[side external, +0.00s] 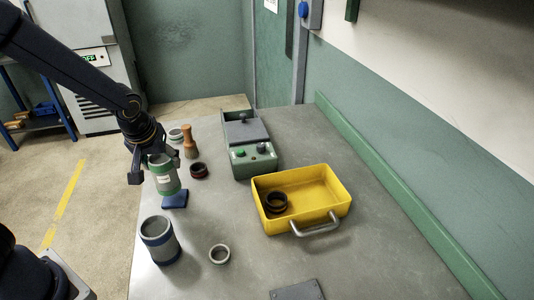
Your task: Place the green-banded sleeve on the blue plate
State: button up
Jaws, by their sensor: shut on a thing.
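The green-banded sleeve (164,177) is a pale grey-green cylinder with green bands and a small white label. My gripper (153,168) is shut on it and holds it roughly upright, close to the table's left edge. One dark finger shows to the left of the sleeve; the other finger is largely hidden. The blue plate (175,201) lies on the table just below and slightly right of the sleeve. The sleeve's lower end overlaps the plate's back edge in the picture. I cannot tell whether they touch.
A blue-banded sleeve (159,243) stands in front of the plate, with a pale ring (219,254) to its right. Behind are a dark red ring (198,171), a brush (189,143) and another pale ring (176,134). A green grinder (250,160) and yellow tray (313,217) stand right.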

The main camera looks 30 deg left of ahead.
aim_at(167, 172)
jog(key=shift+w+a+f, duration=0.1)
jog(key=shift+w+f, duration=0.2)
jog(key=shift+f, duration=1.7)
jog(key=shift+f, duration=0.15)
jog(key=o, duration=1.4)
